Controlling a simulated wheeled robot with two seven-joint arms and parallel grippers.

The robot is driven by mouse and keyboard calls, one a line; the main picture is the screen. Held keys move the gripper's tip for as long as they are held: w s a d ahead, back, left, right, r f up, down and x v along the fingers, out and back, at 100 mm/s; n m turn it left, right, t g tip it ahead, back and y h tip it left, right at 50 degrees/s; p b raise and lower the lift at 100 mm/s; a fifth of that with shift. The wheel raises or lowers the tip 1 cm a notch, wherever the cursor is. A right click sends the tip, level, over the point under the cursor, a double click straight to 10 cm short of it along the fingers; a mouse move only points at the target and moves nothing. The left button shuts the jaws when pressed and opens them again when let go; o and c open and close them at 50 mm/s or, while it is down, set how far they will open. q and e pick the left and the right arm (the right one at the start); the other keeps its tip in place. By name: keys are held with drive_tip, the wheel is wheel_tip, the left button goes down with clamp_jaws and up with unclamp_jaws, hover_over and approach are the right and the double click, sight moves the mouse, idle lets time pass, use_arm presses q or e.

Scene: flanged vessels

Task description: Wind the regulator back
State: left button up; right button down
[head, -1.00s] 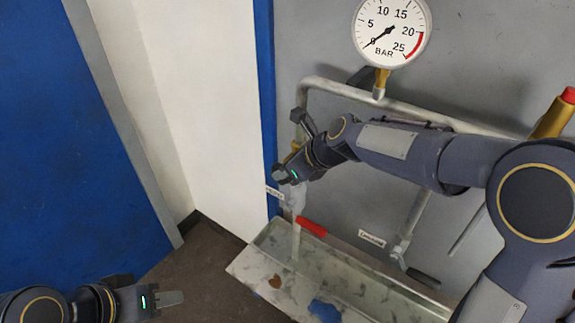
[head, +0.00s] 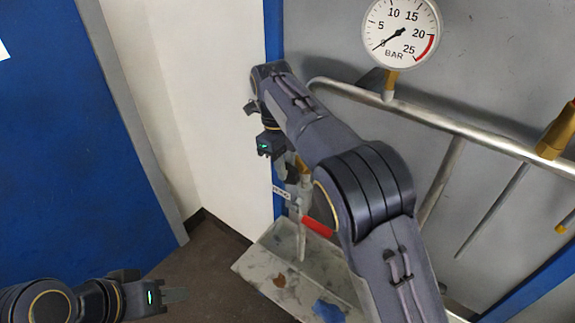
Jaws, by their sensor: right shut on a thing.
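The regulator's brass body (head: 303,167) shows in part on the left pipe, beside my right gripper (head: 286,172). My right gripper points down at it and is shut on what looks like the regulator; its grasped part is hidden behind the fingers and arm. The round pressure gauge (head: 400,33) above has its needle near 0 bar. My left gripper (head: 176,296) is low at the left, away from the pipework, with nothing visible in it; the gap between its fingers cannot be made out.
A red lever handle (head: 319,227) sits just below the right gripper. A stained tray (head: 262,262) lies beneath. A horizontal pipe (head: 450,125) crosses the grey panel toward a brass fitting (head: 556,132). My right arm hides much of the middle. The floor (head: 205,262) at left is clear.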

drive_tip(key=shift+w+a+f+g+h, duration=0.1)
drive_tip(key=shift+a+f+g+h, duration=0.05)
drive_tip(key=shift+g+h, duration=0.45)
idle(0.3)
drive_tip(key=c, duration=1.5)
unclamp_jaws()
drive_tip(key=shift+c, duration=0.2)
